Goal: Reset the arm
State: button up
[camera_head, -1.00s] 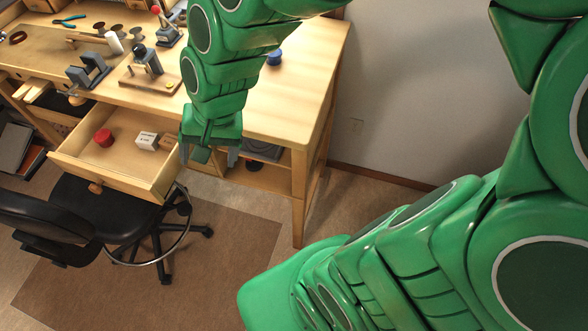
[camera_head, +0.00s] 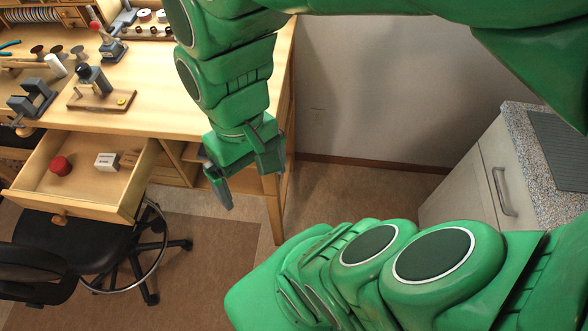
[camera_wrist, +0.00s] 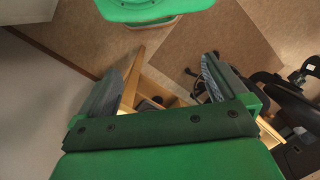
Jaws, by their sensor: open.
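My gripper (camera_head: 243,182) hangs from the green arm, pointing down in front of the workbench's right end in the head view. Its two grey fingers are spread apart with nothing between them. In the wrist view, the fingers (camera_wrist: 158,85) stand apart at left and right. Between and beyond them show the wooden bench parts and the floor. My gripper is to the right of the open drawer (camera_head: 98,205) and does not appear to touch anything.
The workbench (camera_head: 160,112) holds a grey vise (camera_head: 32,100) and other tools. The drawer holds a red round object (camera_head: 61,165) and a small white box (camera_head: 107,161). A black chair (camera_head: 75,245) stands below it. A cabinet (camera_head: 470,190) stands at right.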

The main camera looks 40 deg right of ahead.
jog(key=w+d+r+n, duration=0.2)
jog(key=w+d+r, duration=0.15)
jog(key=w, duration=0.85)
jog(key=w+d+r+n+t, duration=0.1)
jog(key=w+d+r+n, duration=0.3)
jog(key=w, duration=0.9)
jog(key=w+d+r+n, duration=0.1)
jog(key=w+d, duration=0.4)
jog(key=w, duration=0.7)
jog(key=w+d+f+n, duration=0.1)
jog(key=w+d+f, duration=0.1)
jog(key=w+d, duration=0.5)
jog(key=shift+t+h, duration=0.4)
jog(key=f, duration=0.3)
jog(key=a+f, duration=0.1)
jog(key=f, duration=0.5)
jog(key=shift+w+a+f, duration=0.15)
jog(key=shift+w, duration=0.2)
